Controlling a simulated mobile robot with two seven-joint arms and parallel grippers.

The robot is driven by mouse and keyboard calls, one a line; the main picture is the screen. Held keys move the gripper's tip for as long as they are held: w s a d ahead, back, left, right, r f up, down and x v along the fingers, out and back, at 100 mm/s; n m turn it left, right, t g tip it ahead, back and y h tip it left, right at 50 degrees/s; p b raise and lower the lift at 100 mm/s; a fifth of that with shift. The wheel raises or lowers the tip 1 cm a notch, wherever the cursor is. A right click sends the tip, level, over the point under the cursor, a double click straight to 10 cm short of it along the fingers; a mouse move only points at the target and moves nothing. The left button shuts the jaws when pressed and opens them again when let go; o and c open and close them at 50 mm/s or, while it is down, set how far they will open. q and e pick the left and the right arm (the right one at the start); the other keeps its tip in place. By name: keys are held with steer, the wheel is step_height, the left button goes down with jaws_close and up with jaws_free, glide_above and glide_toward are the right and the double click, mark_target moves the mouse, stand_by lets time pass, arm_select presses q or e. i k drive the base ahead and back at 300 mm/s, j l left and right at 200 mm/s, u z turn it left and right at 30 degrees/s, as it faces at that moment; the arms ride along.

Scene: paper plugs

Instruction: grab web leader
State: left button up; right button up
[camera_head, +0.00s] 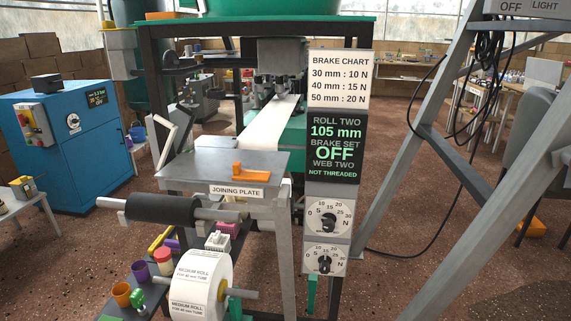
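A white paper web (268,125) runs down from under the machine head to the back edge of the grey joining plate (210,168). An orange block with an upright knob (255,172) sits on the plate. A white paper roll (199,272) labelled "MEDIUM ROLL for 40 mm tube" sits on a spindle below the plate at the lower left. I cannot make out a separate loose leader end on the roll. A black roller (160,209) lies across, between plate and roll. I see neither of my grippers.
A panel (334,147) reads roll two 105 mm, brake set OFF, web two not threaded, with two brake dials (328,219) below. A slanted grey frame (450,160) with hanging cables stands at right. Coloured cups (140,272) crowd the lower left. A blue cabinet (70,150) stands behind.

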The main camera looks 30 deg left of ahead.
mark_target(238, 174)
steer(key=u, duration=1.3)
steer(key=i+l+u, duration=0.25)
steer(key=l+u, duration=0.2)
steer(key=i+l, duration=0.05)
steer(key=l, duration=0.05)
